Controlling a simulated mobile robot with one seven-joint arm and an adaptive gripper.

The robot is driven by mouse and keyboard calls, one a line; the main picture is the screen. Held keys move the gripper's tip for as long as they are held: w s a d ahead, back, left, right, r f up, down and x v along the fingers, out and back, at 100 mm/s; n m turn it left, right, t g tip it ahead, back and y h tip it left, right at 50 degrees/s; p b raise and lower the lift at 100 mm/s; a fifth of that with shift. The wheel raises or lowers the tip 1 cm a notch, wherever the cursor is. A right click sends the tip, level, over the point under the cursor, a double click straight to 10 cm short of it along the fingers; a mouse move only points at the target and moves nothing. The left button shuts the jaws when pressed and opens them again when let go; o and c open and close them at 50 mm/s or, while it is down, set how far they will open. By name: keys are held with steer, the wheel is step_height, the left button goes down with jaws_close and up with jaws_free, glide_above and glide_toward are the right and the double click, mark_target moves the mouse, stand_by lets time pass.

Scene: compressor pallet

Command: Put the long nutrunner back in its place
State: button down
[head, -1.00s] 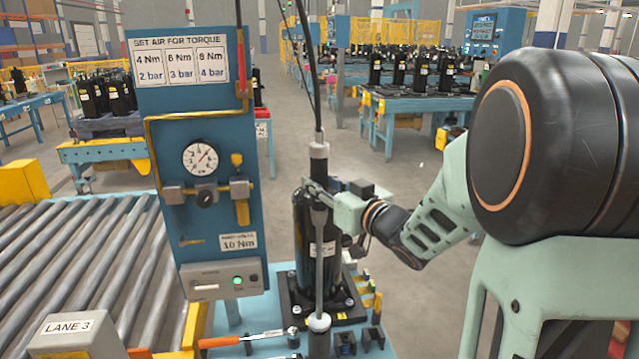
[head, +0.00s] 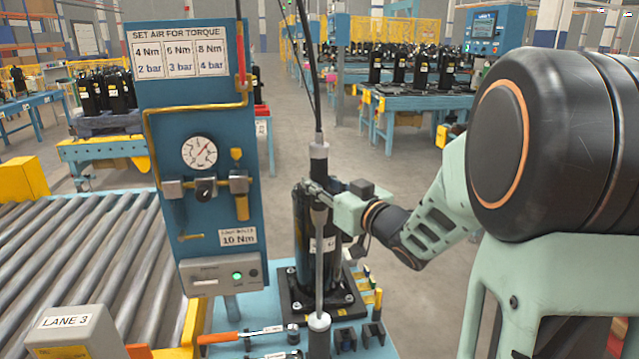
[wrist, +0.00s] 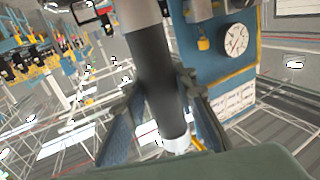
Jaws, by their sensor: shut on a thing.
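The long nutrunner (head: 319,255) hangs upright from a dark hose. It has a grey collar, a dark body and a long thin grey shaft. My gripper (head: 317,190) is shut on its upper part, in front of the black compressor (head: 302,232). A white ball-like part shows low on the shaft, at the front of the blue bench. I cannot tell whether the lower end touches anything. In the wrist view the nutrunner's dark body (wrist: 160,85) runs between the two finger pads of my gripper (wrist: 165,125). A pale part shows below it.
A blue air panel (head: 185,120) with a gauge stands left of the nutrunner. An orange-handled wrench (head: 225,337) and small dark holders (head: 373,333) lie on the bench. A roller conveyor (head: 85,260) and the Lane 3 box (head: 75,330) are at left.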

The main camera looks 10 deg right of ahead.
steer(key=c, duration=1.5)
jaws_free()
steer(key=shift+s+f, duration=0.1)
steer(key=shift+f, duration=0.25)
steer(key=v, duration=1.2)
steer(key=shift+r, duration=0.25)
